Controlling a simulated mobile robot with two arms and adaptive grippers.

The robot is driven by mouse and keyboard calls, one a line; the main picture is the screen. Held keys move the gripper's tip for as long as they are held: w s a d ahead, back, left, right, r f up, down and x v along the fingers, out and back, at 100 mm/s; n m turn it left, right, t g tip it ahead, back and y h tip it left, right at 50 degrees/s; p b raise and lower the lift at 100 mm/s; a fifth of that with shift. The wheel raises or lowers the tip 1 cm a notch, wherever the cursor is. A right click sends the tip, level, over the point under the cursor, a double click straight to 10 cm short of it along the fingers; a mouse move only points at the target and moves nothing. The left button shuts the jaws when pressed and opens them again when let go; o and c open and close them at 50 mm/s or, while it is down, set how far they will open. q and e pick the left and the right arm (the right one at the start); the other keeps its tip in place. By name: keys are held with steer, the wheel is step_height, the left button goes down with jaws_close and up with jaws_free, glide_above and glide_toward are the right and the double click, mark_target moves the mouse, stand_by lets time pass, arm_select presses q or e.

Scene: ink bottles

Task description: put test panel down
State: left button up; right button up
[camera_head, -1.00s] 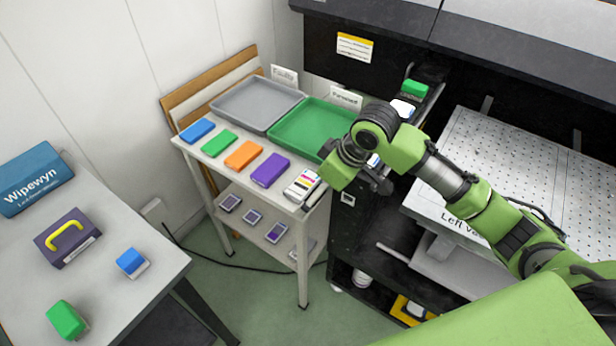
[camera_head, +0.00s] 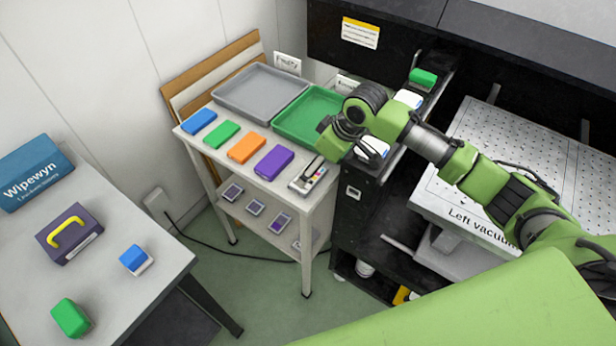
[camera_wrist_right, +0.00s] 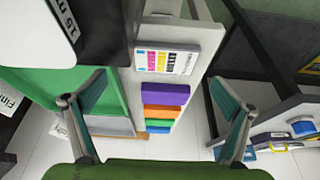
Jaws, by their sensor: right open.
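The test panel (camera_head: 308,179), a white card with coloured stripes, lies on the front end of the white cart's top, beside a purple block. It also shows in the right wrist view (camera_wrist_right: 166,60), flat and ahead of the fingers. My right gripper (camera_head: 344,163) is just above and beside the panel. One finger covers part of the panel in the head view. In the right wrist view my right gripper (camera_wrist_right: 160,95) has its fingers wide apart with nothing between them. My left gripper is not in view.
Blue (camera_head: 199,121), green (camera_head: 221,134), orange (camera_head: 247,148) and purple (camera_head: 273,162) blocks line the cart top. Grey (camera_head: 228,103) and green (camera_head: 283,126) trays lie behind them. A dark printer housing (camera_head: 349,205) stands close right of the cart. A side table (camera_head: 105,290) is at left.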

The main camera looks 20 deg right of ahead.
steer(key=x, duration=0.3)
steer(key=p+x, duration=0.1)
steer(key=x, duration=0.1)
steer(key=shift+s+a, duration=0.1)
steer(key=shift+s, duration=0.25)
steer(key=c, duration=1.3)
